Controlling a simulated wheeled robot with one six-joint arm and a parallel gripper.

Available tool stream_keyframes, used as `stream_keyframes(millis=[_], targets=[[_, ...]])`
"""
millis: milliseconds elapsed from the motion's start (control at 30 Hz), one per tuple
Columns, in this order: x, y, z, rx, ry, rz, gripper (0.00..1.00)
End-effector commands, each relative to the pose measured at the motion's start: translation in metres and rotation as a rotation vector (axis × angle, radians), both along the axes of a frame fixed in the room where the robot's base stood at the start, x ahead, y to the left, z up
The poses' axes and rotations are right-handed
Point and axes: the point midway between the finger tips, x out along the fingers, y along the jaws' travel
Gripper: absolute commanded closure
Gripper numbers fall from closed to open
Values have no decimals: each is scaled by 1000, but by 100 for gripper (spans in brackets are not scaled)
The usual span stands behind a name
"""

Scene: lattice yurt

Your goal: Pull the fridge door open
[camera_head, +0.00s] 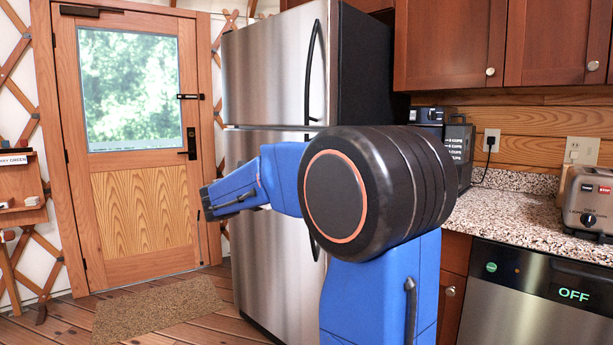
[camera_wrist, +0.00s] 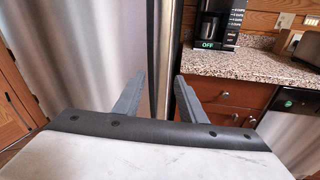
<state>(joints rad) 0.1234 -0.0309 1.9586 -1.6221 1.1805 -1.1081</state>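The fridge (camera_head: 270,80) is tall stainless steel with an upper and a lower door, both looking shut. Each door has a dark curved handle along its right side. My arm hides most of the lower handle (camera_head: 314,246); a short piece shows beneath the arm. In the wrist view, my gripper (camera_wrist: 158,88) has its two grey fingers apart, pointing at the fridge's steel front (camera_wrist: 85,55). A dark upright bar, which looks like the handle (camera_wrist: 151,50), stands between the fingers in the picture. I cannot tell whether they touch it. In the head view my gripper is hidden.
A counter (camera_head: 520,215) with a coffee maker (camera_head: 450,150) and a toaster (camera_head: 588,200) stands right of the fridge, above a dishwasher (camera_head: 530,300). A wooden door (camera_head: 135,200) and a floor mat (camera_head: 155,308) are at left.

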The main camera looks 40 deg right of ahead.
Motion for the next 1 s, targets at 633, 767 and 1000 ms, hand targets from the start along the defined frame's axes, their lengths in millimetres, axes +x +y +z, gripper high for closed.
stream_keyframes(millis=[633, 767, 1000], targets=[[43, -65, 16, -117, 89, 15, 63], [49, -87, 16, -116, 87, 15, 63], [60, -127, 15, -116, 87, 16, 63]])
